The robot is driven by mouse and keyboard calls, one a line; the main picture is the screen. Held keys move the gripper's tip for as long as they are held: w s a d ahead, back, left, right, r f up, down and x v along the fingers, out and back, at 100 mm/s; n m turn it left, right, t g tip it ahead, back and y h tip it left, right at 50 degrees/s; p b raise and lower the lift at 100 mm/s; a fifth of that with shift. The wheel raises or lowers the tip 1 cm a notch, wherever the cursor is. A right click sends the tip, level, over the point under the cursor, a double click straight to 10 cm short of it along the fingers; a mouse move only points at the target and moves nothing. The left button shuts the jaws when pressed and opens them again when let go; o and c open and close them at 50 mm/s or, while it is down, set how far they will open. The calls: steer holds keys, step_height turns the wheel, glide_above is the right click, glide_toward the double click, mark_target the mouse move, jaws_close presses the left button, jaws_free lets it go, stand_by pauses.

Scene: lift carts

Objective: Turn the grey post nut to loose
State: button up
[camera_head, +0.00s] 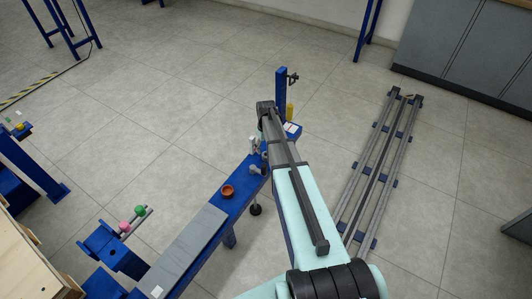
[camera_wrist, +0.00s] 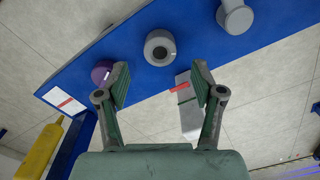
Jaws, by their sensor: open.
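In the wrist view, a grey round nut-like piece (camera_wrist: 159,46) with a dark centre hole stands on the blue bench (camera_wrist: 200,45). It lies just beyond the gap between my fingertips, apart from them. My gripper (camera_wrist: 160,86) is open and empty, with one finger on each side of the gap. A second grey, flanged knob (camera_wrist: 235,16) stands to the right at the top edge. I cannot tell for certain which grey piece is the post nut. In the head view, my arm covers this end of the blue bench (camera_head: 218,221), and my fingers cannot be made out.
A purple ball (camera_wrist: 101,72) sits near my left finger. A grey block (camera_wrist: 187,105) with a red mark shows between the fingers. A yellow cylinder (camera_wrist: 39,151) is lower left. In the head view, a blue post (camera_head: 281,90) rises beyond my gripper; an orange-brown bowl (camera_head: 228,191) stands on the bench.

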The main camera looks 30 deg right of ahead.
mark_target(266, 154)
step_height(266, 154, up, 6)
steer(key=shift+r, duration=0.2)
stand_by(0.4)
steer(key=s+a+f, duration=0.3)
steer(key=s+a, duration=1.7)
steer(key=s, duration=0.1)
steer(key=s+f+g+p, duration=0.3)
steer(key=s+f+p, duration=0.1)
steer(key=s, duration=1)
steer(key=s+f+g+p, duration=0.3)
steer(key=s+p, duration=0.4)
steer(key=s, duration=0.7)
steer(key=shift+s+a+f+g, duration=0.25)
steer(key=shift+s+f+g, duration=0.1)
steer(key=shift+g, duration=0.05)
